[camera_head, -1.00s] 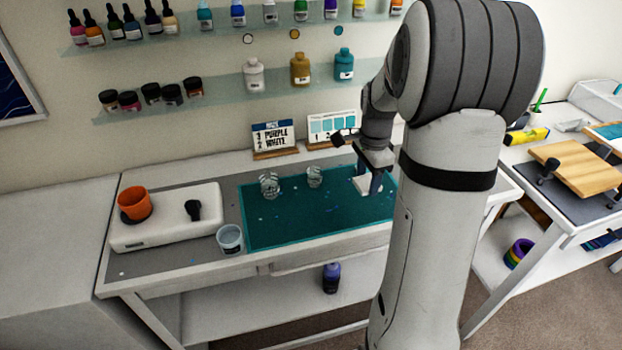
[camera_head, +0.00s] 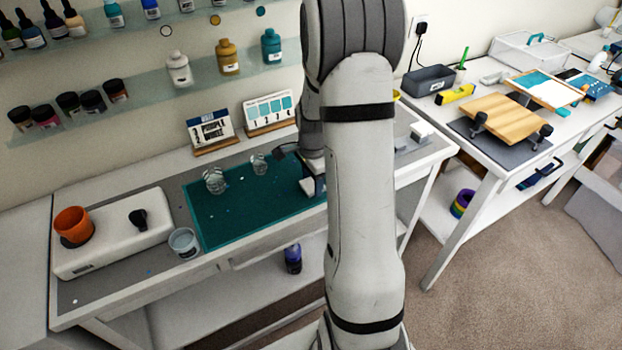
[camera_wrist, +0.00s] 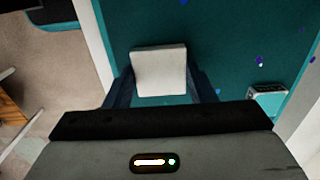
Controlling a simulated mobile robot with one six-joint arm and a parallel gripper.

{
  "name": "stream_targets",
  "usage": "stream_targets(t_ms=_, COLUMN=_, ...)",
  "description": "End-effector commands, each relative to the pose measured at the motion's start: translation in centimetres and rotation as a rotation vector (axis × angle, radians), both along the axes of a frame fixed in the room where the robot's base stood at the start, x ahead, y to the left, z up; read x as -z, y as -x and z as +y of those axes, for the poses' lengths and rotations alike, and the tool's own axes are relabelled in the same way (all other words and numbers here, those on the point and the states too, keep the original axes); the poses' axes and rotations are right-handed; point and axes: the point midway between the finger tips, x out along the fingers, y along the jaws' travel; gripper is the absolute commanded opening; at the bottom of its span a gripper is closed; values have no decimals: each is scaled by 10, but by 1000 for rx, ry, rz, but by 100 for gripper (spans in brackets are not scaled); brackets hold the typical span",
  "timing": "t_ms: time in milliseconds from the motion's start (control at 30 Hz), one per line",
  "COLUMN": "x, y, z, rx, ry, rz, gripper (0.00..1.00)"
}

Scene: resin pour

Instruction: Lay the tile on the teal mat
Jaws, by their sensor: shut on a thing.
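The white square tile (camera_wrist: 159,71) is held between the two dark fingers of my gripper (camera_wrist: 161,80) in the wrist view. In the head view my gripper (camera_head: 314,184) is at the right part of the teal mat (camera_head: 235,221), partly hidden by my arm, with a bit of the white tile (camera_head: 308,187) showing. The mat (camera_wrist: 225,45) fills the background behind the tile in the wrist view. I cannot tell whether the tile touches the mat.
Two clear cups (camera_head: 215,181) stand at the mat's back edge, near the label cards (camera_head: 211,131). A clear tub (camera_head: 184,242) stands left of the mat, beside a white scale (camera_head: 115,235) with an orange cup (camera_head: 73,225). The mat's middle is mostly bare.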

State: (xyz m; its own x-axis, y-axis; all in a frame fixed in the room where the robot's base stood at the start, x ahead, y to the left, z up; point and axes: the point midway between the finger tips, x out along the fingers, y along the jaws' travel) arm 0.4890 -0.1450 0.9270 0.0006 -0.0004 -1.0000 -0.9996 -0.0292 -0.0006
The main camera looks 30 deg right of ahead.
Motion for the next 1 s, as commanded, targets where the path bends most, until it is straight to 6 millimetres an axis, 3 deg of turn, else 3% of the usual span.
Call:
stream_targets(t_ms=200, x=4, y=0, z=0, rx=-1, ry=0, rz=0, gripper=27)
stream_targets(t_ms=233, x=3, y=0, z=0, rx=-1, ry=0, rz=0, gripper=52)
stream_targets(t_ms=467, x=3, y=0, z=1, rx=-1, ry=0, rz=0, gripper=71)
stream_targets(t_ms=833, x=-5, y=-1, z=1, rx=-2, ry=1, rz=-1, gripper=72)
stream_targets(t_ms=1000, x=-34, y=-1, z=1, rx=-2, ry=2, rz=-5, gripper=72)
